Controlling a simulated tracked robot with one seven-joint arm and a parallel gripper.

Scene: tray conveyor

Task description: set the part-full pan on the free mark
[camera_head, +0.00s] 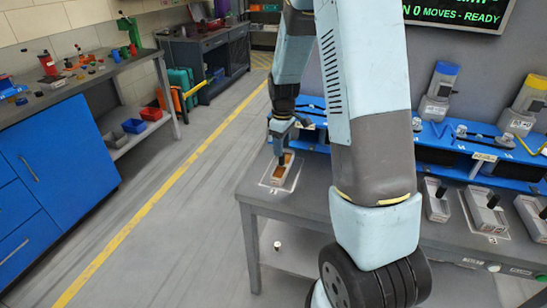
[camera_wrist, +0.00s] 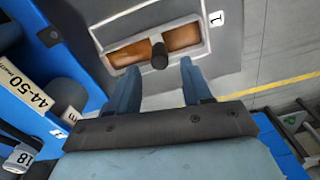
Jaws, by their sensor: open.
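A grey pan (camera_head: 281,178) with brown filling in two compartments sits on the mark labelled 1 at the bench's left end. It also shows in the wrist view (camera_wrist: 150,34), with a black upright knob (camera_wrist: 159,55) in its middle. My gripper (camera_head: 283,156) is directly over this pan, pointing down. In the wrist view my gripper's (camera_wrist: 161,68) two fingers are apart, with the knob seen between their tips. I cannot tell how deep the knob reaches between them. More pans (camera_head: 437,203) with black knobs stand at right; their fill is unclear. My arm hides the bench's middle, and I see no free mark.
A raised blue shelf (camera_head: 455,150) with labels runs along the back of the bench. Grey dispensers (camera_head: 438,92) with coloured tops stand behind it. A small white cylinder (camera_head: 277,246) is on the lower shelf. Open floor lies left of the bench.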

